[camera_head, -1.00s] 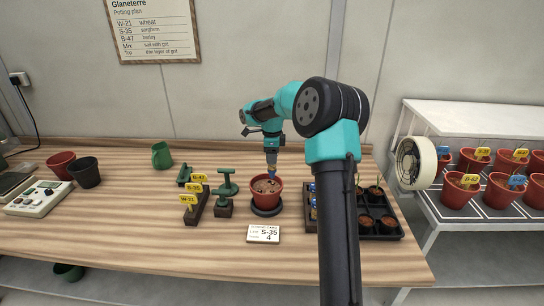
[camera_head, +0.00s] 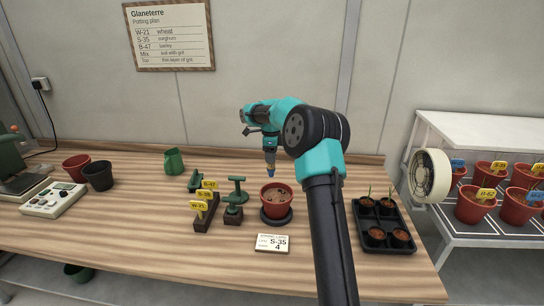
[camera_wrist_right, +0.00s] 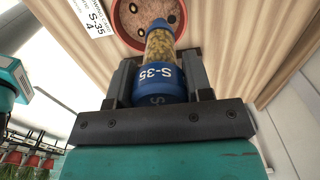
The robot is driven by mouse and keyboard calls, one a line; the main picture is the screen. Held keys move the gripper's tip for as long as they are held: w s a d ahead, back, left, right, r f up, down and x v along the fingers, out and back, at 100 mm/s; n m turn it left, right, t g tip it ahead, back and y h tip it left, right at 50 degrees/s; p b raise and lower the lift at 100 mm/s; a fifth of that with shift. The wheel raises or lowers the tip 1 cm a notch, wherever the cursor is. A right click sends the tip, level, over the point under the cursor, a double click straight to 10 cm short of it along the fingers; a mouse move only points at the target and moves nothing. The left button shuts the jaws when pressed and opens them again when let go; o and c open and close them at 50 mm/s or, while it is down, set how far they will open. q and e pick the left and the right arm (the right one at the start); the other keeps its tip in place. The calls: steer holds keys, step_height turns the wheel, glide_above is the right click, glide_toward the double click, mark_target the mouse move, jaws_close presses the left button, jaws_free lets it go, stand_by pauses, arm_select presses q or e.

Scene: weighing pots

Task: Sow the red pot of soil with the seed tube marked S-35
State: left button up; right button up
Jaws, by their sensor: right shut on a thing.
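The red pot (camera_head: 276,202) of brown soil stands on a dark saucer (camera_head: 264,219) near the middle of the bench. In the right wrist view the pot's soil (camera_wrist_right: 150,12) shows several dark holes. My right gripper (camera_head: 269,168) is above the pot, near its back rim. It is shut on the seed tube (camera_wrist_right: 161,50), which has a blue end marked S-35 and yellowish seeds inside. The tube's far end points toward the soil; whether seeds are leaving it I cannot tell. My left gripper is not in view.
A card (camera_head: 272,243) reading S-35 and 4 lies before the pot. A rack (camera_head: 207,216) with yellow labels and a green-handled tool (camera_head: 236,190) stand left. Two empty pots (camera_head: 98,176) and a scale (camera_head: 53,200) are far left.

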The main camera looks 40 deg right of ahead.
mark_target(271, 165)
steer(key=shift+f, duration=0.2)
steer(key=shift+f, duration=3.45)
steer(key=shift+f, duration=0.65)
steer(key=shift+r, duration=0.15)
steer(key=shift+r, duration=1.65)
steer(key=shift+r, duration=0.15)
steer(key=shift+r, duration=1.9)
